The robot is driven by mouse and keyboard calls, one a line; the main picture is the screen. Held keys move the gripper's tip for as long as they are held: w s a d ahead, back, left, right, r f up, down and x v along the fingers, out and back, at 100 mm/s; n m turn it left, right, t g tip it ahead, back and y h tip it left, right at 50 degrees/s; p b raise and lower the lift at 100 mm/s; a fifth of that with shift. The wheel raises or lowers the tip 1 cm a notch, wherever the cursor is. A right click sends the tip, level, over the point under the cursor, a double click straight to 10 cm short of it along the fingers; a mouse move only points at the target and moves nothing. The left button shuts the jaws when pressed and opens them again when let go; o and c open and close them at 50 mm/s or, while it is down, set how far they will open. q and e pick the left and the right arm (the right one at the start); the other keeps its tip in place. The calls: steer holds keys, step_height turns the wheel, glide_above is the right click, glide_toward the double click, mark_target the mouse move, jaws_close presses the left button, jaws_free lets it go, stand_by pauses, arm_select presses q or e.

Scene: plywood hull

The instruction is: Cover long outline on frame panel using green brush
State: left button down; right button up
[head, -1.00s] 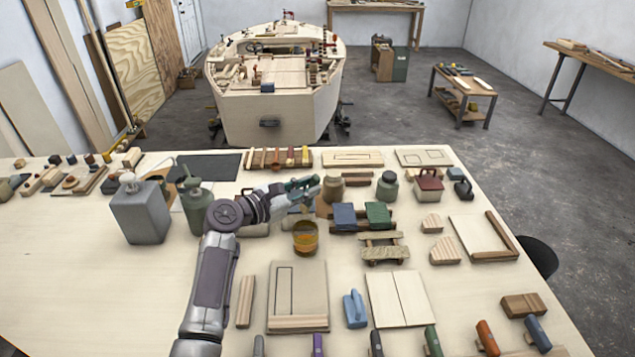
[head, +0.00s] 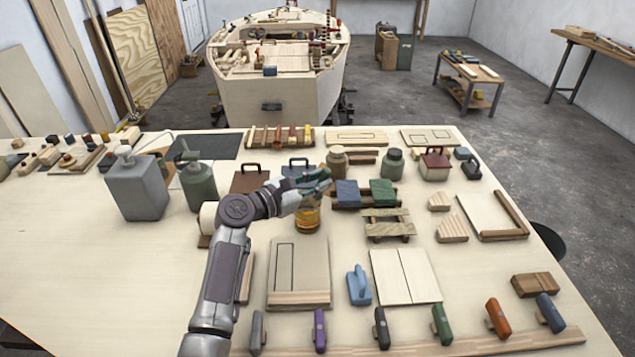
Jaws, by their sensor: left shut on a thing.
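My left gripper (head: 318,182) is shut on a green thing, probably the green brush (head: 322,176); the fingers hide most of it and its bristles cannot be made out. I cannot tell whether the brush reaches into the jar. A pale panel (head: 313,265) with a long upright rectangular outline lies in front of the jar, with a wood strip along its near edge. Another panel (head: 357,139) with a long sideways outline lies at the table's back. My right gripper is not in view.
A grey can (head: 138,190) and a green bottle (head: 197,183) stand left of my arm. Blue and green blocks (head: 383,192) and a small slatted stand (head: 388,224) are close on the right. Several coloured handles (head: 380,328) line the front.

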mark_target(314, 198)
arm_select(q)
steer(key=f, duration=0.1)
steer(key=f+b, duration=0.1)
steer(key=a+f, duration=0.1)
steer(key=shift+w+f, duration=0.35)
steer(key=shift+f, duration=0.05)
steer(key=shift+w+a+f+b, duration=0.1)
steer(key=shift+a+f+b, duration=0.15)
steer(key=shift+f+b, duration=0.85)
steer(key=shift+w+a+f, duration=0.15)
steer(key=shift+f, duration=0.2)
steer(key=shift+r, duration=0.15)
steer(key=r+p, duration=0.2)
steer(key=p, duration=0.1)
steer(key=s+d+r+p, duration=0.1)
steer(key=r+p, duration=0.2)
steer(key=d+r+p, duration=0.1)
steer(key=r+p, duration=0.2)
steer(key=shift+s+d, duration=0.1)
steer(key=shift+s, duration=0.05)
